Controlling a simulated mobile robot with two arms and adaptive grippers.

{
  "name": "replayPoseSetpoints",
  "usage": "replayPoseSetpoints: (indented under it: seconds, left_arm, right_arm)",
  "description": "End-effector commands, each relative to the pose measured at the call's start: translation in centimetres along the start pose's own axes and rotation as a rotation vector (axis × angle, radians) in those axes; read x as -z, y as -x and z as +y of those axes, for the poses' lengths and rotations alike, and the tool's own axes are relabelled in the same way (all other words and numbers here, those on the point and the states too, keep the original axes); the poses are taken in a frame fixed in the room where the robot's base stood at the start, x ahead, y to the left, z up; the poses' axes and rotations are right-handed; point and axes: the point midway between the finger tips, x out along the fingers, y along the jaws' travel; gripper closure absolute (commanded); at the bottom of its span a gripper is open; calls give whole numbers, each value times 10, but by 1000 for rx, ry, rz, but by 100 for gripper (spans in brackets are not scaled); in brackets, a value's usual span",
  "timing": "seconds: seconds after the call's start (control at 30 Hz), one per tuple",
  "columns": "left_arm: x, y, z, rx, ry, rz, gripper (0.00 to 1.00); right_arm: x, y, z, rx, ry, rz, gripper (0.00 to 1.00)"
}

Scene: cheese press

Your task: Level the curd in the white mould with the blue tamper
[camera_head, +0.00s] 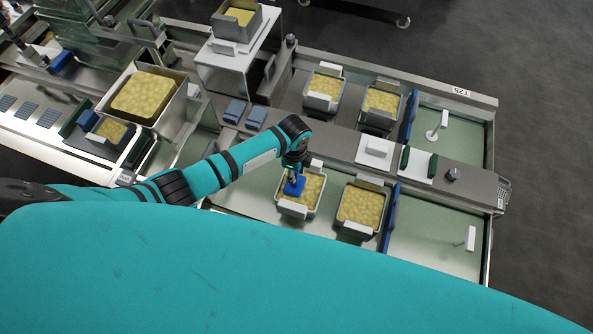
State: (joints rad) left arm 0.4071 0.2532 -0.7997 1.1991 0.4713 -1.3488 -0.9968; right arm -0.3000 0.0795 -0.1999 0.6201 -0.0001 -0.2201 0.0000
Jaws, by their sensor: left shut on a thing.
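My left gripper (292,172) reaches in over the near lane of the press and is shut on the blue tamper (294,186). The tamper is a flat blue plate, seen over the left part of the yellow curd (314,190) in a white mould (298,210). Whether the tamper touches the curd or hovers just above it, I cannot tell. The gripper and tamper hide part of the curd. My right gripper does not show.
A second mould of curd (361,206) stands to the right, before a blue divider (390,218). Two more filled moulds (323,91) (380,104) stand in the far lane. White blocks (374,151) lie on the middle rail. A large curd tub (145,97) stands left.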

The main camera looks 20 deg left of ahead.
Motion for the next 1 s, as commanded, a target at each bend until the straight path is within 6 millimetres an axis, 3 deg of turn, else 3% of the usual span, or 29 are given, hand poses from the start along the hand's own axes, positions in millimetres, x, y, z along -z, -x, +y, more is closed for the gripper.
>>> replayPoseSetpoints:
  seconds: [0.6,0.77,1.0]
  left_arm:
    - [43,-3,2,-3,-3,3,100]
    - [41,-3,2,-4,-1,2,100]
    - [24,-2,2,-4,2,-2,100]
  right_arm:
    - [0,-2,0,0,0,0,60]
    - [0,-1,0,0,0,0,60]
    - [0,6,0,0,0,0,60]
